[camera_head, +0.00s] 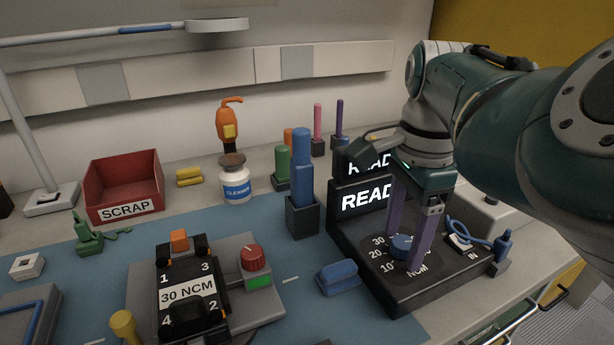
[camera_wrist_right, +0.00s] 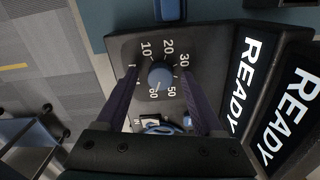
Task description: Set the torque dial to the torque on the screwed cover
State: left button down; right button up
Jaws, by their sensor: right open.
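The black screwed cover (camera_head: 188,272) lies on a grey fixture and carries a white label reading 30 NCM (camera_head: 188,291), with numbers 1 to 4 at its corners. The blue torque dial (camera_head: 402,243) sits on the black READY unit; its scale shows 10, 20, 30, 50 and 60 in the right wrist view, where the dial (camera_wrist_right: 160,75) is central. Its exact setting is too small to read surely. My right gripper (camera_head: 405,252) points down, open, its purple fingers on either side of the dial; contact cannot be told. My left gripper is not visible.
The black unit (camera_head: 385,290) has lit READY screens and a blue cable at its right. A blue block (camera_head: 338,279) lies left of it. A blue driver stands in a holder (camera_head: 302,215). A red SCRAP bin (camera_head: 124,185) and white cleaner jar (camera_head: 235,184) stand behind.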

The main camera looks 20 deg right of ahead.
grip_shut()
dwell(0.5)
